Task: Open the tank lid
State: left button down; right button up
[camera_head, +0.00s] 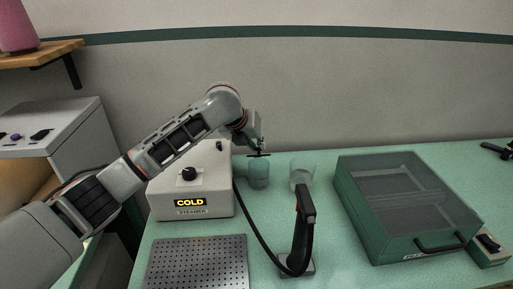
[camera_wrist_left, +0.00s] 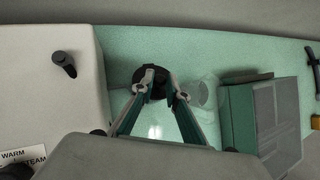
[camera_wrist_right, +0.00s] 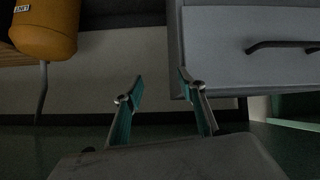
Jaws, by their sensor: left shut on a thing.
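My left gripper (camera_head: 259,146) is shut on a small dark lid (camera_head: 259,155), directly above a clear tank (camera_head: 258,174) beside the steamer (camera_head: 190,190). In the left wrist view the dark lid (camera_wrist_left: 155,88) sits between the fingertips of the left gripper (camera_wrist_left: 158,78). The lid is at or just above the tank's rim; I cannot tell whether they touch. The steamer's display reads COLD. My right gripper (camera_wrist_right: 160,88) is open and empty in the right wrist view, in front of a grey drawer cabinet (camera_wrist_right: 255,50).
A second clear vessel (camera_head: 302,172) stands right of the tank. A black handset (camera_head: 303,235) with a hose stands in front. A perforated metal plate (camera_head: 197,265) lies front left. A green lidded box (camera_head: 400,200) fills the right. A yellow container (camera_wrist_right: 47,28) shows by my right gripper.

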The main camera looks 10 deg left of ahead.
dwell(0.4)
pick_arm(q)
jog(key=c, duration=2)
grip_release()
jog(key=shift+w, duration=0.1)
jog(key=shift+c, duration=0.2)
jog(key=v, duration=1.2)
jog(key=shift+w+r, duration=0.1)
